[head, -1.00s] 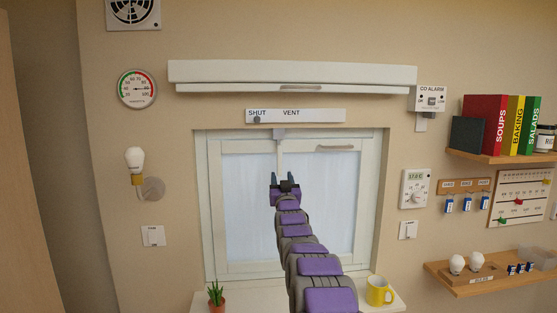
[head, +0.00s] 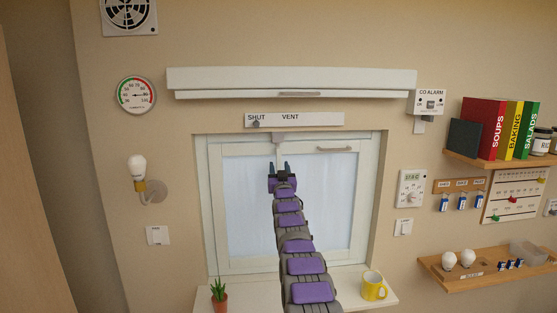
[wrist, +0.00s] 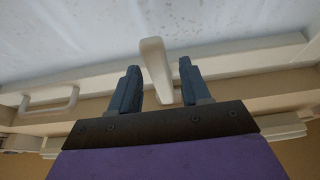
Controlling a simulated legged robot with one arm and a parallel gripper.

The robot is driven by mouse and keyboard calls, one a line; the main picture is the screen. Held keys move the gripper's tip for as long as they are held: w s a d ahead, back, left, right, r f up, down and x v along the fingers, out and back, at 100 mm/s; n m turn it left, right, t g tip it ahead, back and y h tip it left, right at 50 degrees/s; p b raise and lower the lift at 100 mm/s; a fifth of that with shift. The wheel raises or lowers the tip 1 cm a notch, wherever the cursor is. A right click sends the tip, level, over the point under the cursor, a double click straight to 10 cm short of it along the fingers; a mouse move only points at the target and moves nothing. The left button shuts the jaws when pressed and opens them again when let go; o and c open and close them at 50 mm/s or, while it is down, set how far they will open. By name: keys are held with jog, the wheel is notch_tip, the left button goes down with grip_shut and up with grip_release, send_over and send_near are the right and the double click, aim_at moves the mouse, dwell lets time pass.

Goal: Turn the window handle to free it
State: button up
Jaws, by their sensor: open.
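The window (head: 340,205) is a pale framed pane in a wall recess, and it looks closed. Its handle is a cream lever, seen in the wrist view (wrist: 152,60) standing between my two fingers. In the head view only its mount (head: 278,137) and a short part below it show at the top of the frame. My gripper (head: 280,166) is open, just below that mount. In the wrist view my fingers (wrist: 159,66) stand on either side of the lever with gaps, and I see no clear contact.
A horizontal bar pull (head: 335,149) is on the upper right of the window frame. Above is a SHUT/VENT strip (head: 320,119) with its knob at SHUT, and a pale blind box (head: 230,78). A plant (head: 219,293) and yellow mug (head: 373,286) stand on the sill.

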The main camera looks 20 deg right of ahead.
jog(key=shift+w+d+r+p, duration=0.2)
jog(key=shift+w+r+p, duration=0.3)
jog(key=shift+p, duration=0.95)
jog(key=shift+w+f, duration=0.15)
jog(key=shift+c, duration=0.4)
grip_shut()
